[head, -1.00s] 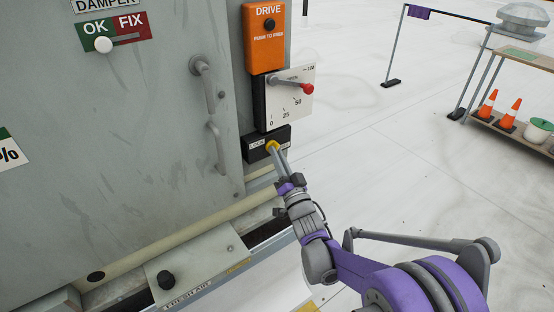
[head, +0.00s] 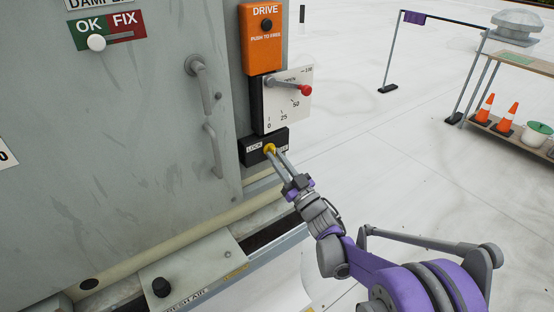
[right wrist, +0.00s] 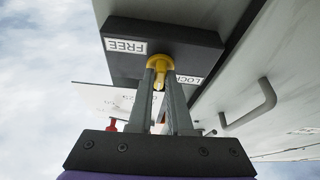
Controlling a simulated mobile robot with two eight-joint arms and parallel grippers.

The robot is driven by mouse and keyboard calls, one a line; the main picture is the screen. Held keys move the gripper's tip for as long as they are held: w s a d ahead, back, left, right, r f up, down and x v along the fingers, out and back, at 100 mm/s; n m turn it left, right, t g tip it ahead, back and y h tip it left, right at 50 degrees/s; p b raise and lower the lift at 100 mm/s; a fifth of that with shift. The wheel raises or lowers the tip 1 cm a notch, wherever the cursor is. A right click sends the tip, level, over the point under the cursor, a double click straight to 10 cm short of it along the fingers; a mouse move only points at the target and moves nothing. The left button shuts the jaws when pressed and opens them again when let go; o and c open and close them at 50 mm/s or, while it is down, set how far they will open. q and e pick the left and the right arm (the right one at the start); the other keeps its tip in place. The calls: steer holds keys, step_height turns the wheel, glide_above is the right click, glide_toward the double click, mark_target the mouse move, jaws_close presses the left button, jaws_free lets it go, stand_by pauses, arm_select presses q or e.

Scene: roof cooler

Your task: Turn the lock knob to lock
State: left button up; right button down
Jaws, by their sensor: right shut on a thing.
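The yellow lock knob (head: 269,148) sits on the front of a black lock box (head: 248,158) at the lower right edge of the grey cabinet. In the right wrist view the knob (right wrist: 159,62) shows between my fingertips, on the black box (right wrist: 190,38) with its white FREE and LOCK labels, seen upside down. My right gripper (head: 275,154) is shut on the knob, its two long grey fingers on either side of it. In the head view the LOCK label is left of the knob; the right label is partly hidden. My left gripper is out of view.
A dial panel (head: 285,110) with a red-tipped lever (head: 305,90) and an orange DRIVE box (head: 262,40) are above the lock box. Grey handles (head: 212,150) are on the cabinet door to the left. Open roof lies right.

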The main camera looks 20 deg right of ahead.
stand_by(0.4)
steer(key=c, duration=0.9)
jaws_free()
steer(key=shift+o, duration=0.2)
steer(key=v, duration=1)
steer(key=shift+s+d+b, duration=0.15)
steer(key=shift+s+b, duration=0.2)
steer(key=shift+b, duration=0.1)
steer(key=shift+f, duration=0.1)
